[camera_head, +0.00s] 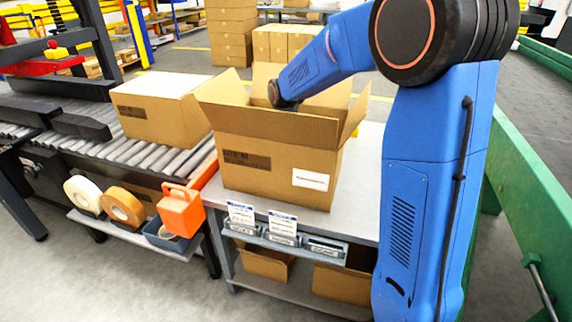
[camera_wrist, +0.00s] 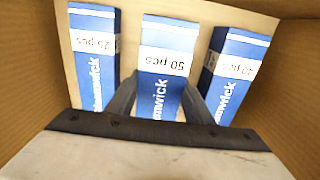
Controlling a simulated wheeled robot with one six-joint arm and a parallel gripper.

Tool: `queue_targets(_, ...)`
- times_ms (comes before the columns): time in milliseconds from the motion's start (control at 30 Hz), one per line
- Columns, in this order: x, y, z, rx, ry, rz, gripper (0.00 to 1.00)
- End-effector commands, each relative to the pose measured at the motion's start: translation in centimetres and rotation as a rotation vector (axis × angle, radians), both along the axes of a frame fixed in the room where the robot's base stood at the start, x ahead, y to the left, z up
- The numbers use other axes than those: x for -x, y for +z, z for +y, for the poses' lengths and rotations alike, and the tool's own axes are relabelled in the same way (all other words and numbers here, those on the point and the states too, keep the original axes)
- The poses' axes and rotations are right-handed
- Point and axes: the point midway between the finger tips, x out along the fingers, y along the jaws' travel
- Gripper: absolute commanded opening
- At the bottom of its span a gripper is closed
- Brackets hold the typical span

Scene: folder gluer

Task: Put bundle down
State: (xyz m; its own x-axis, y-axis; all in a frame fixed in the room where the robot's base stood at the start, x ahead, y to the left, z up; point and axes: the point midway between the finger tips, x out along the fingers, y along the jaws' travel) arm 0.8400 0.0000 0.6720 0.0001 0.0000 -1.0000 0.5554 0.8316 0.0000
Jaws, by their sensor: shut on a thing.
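My gripper (camera_wrist: 158,104) is shut on the middle blue and white bundle (camera_wrist: 168,62) in the wrist view, one finger on each side of it. The bundle's white label reads "50 pcs" upside down. It is inside an open cardboard carton (camera_head: 262,172), whose flaps stand up and outward in the head view. The carton wall hides my gripper and the bundle there. I cannot tell whether the bundle touches the carton floor. Similar blue bundles stand on its left (camera_wrist: 92,60) and right (camera_wrist: 230,75) inside the carton.
The carton stands on a grey table (camera_head: 365,165). A green rail (camera_head: 530,190) runs along the right.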

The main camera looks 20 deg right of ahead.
Motion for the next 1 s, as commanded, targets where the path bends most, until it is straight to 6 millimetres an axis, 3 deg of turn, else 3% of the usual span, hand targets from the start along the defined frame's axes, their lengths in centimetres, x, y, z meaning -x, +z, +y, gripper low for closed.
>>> queue_targets(133,0.0,-0.2,0.0,0.0,0.0,0.0,0.15)
queue_targets(167,0.0,-0.3,0.0,0.0,0.0,0.0,0.49)
queue_targets(233,0.0,-0.2,0.0,0.0,0.0,0.0,0.65)
queue_targets(667,0.0,0.6,0.0,0.0,0.0,-0.001,0.65)
queue_targets(1000,-0.1,6.5,0.0,-0.001,0.0,-0.003,0.65)
